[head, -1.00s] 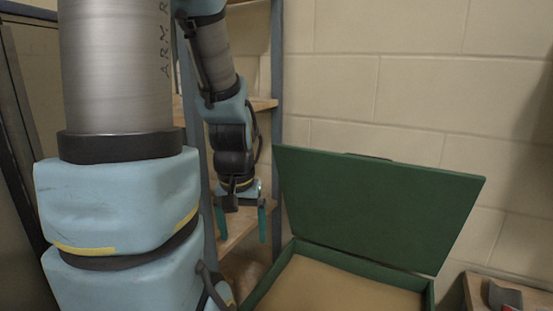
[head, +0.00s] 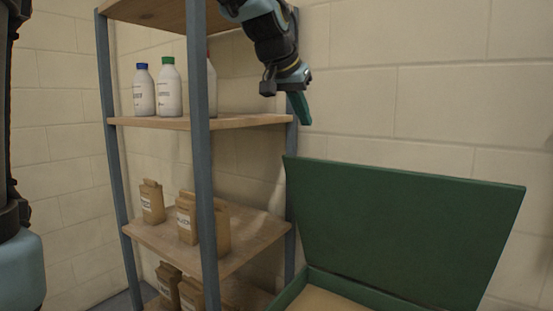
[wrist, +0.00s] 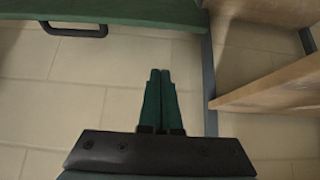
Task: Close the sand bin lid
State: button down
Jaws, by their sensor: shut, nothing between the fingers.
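The green sand bin (head: 345,287) stands at the lower right in the head view, with sand (head: 318,300) showing inside. Its green lid (head: 405,230) is open, tilted up and back near the wall. My gripper (head: 303,110) is above the lid's upper left corner and apart from it. In the wrist view my gripper (wrist: 160,74) is shut and empty, its two green fingers together. The lid's edge (wrist: 130,10) crosses the top of that view, with a black handle (wrist: 75,31) at the upper left.
A shelf rack with blue-grey posts (head: 203,150) stands left of the bin. It holds white bottles (head: 170,90) and brown paper bags (head: 187,218). A wooden shelf board (wrist: 270,92) is close on the right in the wrist view. The block wall (head: 440,90) is behind.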

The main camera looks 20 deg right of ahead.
aim_at(308, 158)
jog(key=p+x, duration=0.1)
jog(key=x, duration=0.1)
jog(key=a+f+p+x, duration=0.1)
jog(key=x, duration=0.2)
jog(key=p+x, duration=0.2)
jog(key=x, duration=0.1)
jog(key=shift+s+a+f, duration=0.1)
jog(key=shift+s+f, duration=0.15)
jog(key=shift+s, duration=0.1)
jog(key=shift+s+a+f, duration=0.3)
jog(key=shift+a+f, duration=0.1)
jog(key=shift+f, duration=0.1)
